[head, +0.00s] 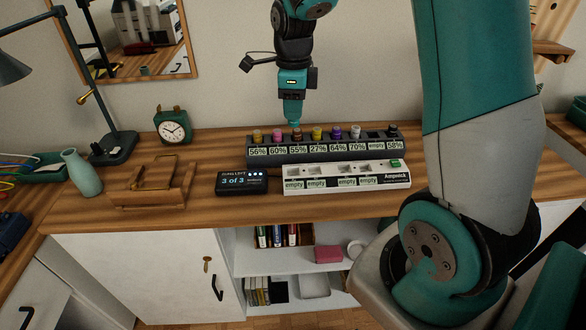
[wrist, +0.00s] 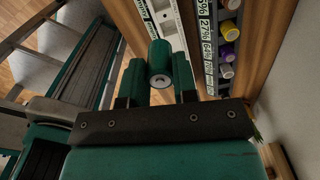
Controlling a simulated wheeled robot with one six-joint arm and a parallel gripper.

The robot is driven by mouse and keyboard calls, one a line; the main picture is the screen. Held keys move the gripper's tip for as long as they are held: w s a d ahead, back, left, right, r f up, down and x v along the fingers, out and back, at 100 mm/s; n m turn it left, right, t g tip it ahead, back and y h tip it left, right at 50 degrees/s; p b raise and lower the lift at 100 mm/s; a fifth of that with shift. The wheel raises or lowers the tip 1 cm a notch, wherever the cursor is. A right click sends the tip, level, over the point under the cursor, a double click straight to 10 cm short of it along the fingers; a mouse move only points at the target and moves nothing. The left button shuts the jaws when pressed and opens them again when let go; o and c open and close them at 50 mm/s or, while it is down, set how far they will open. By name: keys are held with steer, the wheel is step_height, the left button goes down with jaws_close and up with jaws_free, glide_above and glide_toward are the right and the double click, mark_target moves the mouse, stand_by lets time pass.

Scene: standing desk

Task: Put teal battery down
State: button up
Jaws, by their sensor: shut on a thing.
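My gripper (head: 293,112) is shut on the teal battery (wrist: 160,62), which sits between its two fingers in the wrist view. In the head view the gripper points down and appears above the dark battery rack (head: 330,153). The battery is hard to tell from the teal fingers there. The rack holds several batteries with coloured tops, labelled with percentages; one slot near its right end reads empty. The white charger (head: 345,188) lies in front of the rack, with several labels reading empty. The wrist view also shows the charger beyond the battery and the rack to its right.
A black display box (head: 241,182) reading "3 of 3" stands left of the charger. Further left are a wooden stand (head: 160,188), a green clock (head: 173,126), a teal vase (head: 81,172) and a desk lamp (head: 112,145). The wall is close behind the rack.

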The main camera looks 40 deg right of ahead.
step_height(320, 180, down, 16)
steer(key=shift+f, duration=0.1)
stand_by(0.4)
steer(key=o, duration=0.9)
